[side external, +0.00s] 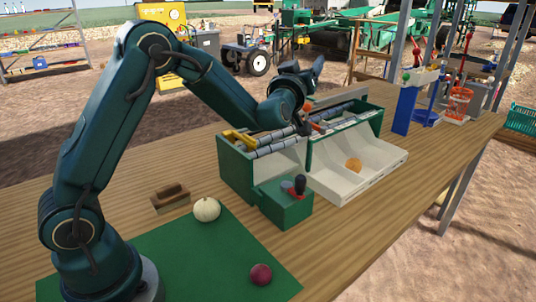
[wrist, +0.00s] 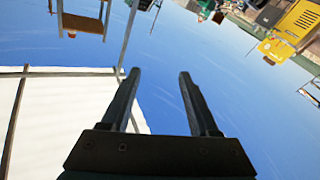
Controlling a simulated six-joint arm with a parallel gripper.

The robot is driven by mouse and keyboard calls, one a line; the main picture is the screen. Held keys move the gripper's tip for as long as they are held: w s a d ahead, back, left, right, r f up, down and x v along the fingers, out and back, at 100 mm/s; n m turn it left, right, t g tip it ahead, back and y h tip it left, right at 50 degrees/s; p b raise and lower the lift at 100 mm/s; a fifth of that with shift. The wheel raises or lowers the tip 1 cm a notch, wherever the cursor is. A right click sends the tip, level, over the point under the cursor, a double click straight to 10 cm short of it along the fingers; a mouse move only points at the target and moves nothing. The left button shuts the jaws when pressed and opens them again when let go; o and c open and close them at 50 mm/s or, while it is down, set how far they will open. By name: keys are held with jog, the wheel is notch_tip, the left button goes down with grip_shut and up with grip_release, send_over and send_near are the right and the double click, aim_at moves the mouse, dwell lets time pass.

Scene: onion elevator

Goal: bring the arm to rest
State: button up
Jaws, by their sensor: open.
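My arm is raised over the wooden table and bends down toward the green machine. My gripper (side external: 312,72) is above the machine and points upward. In the wrist view its two dark fingers (wrist: 159,78) stand wide apart with only sky and background between them. It holds nothing. The green machine (side external: 236,172) has grey rollers on top and a pale sloping tray (side external: 385,158). A golden-brown onion (side external: 354,164) lies in the tray. My wrist hides part of the rollers.
A brown block (side external: 171,196) is beside the mat. A green box (side external: 286,208) with a black-knobbed lever stands in front of the machine. A blue post (side external: 405,110) stands at right.

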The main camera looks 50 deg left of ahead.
jog(key=s+d+r+m+t+h, duration=0.1)
jog(key=s+d+r+m+h, duration=0.2)
jog(key=s+d+r+h, duration=0.35)
jog(key=s+d+f+m+g+h, duration=0.1)
jog(key=s+d+m+g+h, duration=0.2)
jog(key=s, duration=0.4)
jog(key=s+d+f+m+g, duration=0.2)
jog(key=s+f+g, duration=0.7)
jog(key=s+f, duration=0.8)
jog(key=shift+s+d+m+h, duration=0.15)
jog(key=shift+s+m+h, duration=0.2)
jog(key=shift+s+m, duration=0.55)
jog(key=shift+f, duration=0.1)
